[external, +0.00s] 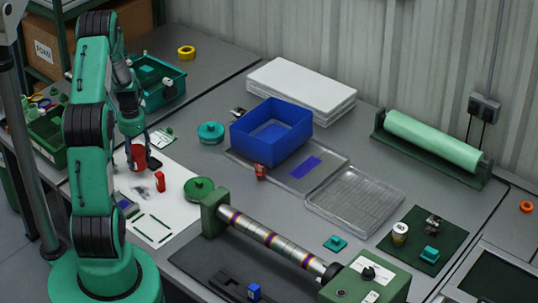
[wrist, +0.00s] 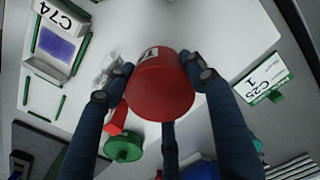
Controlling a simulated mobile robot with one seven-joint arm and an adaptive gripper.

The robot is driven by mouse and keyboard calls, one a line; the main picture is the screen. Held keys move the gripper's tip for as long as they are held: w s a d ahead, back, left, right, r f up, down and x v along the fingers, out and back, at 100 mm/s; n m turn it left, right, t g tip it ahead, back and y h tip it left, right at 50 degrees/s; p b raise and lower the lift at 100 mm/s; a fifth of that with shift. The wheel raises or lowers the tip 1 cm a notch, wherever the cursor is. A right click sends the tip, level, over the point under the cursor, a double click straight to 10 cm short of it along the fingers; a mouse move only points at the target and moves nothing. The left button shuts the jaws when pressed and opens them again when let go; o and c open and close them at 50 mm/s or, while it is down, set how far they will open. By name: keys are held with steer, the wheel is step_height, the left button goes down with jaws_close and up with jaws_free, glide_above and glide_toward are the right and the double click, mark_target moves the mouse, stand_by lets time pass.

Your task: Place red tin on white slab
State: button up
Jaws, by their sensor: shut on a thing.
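The red tin (external: 137,160) is held between the dark fingers of my gripper (external: 134,150), over the upper left part of a white sheet. It also shows in the wrist view (wrist: 160,92), gripped by the fingers of my gripper (wrist: 163,98) on either side, with a third finger below. I cannot tell whether the tin touches the sheet. A stack of white slabs (external: 300,88) lies at the back of the bench, its top bare, well to the right of my gripper.
A teal round piece (external: 211,132) and a blue bin (external: 271,132) stand between my gripper and the slabs. A teal crate (external: 158,85) is behind my gripper.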

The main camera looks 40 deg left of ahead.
mark_target(138, 163)
steer(key=shift+f+b, duration=0.6)
steer(key=shift+f, duration=1.15)
steer(key=shift+f, duration=0.1)
steer(key=o, duration=1.4)
steer(key=shift+c, duration=0.2)
step_height(138, 163, up, 12)
steer(key=p, duration=0.3)
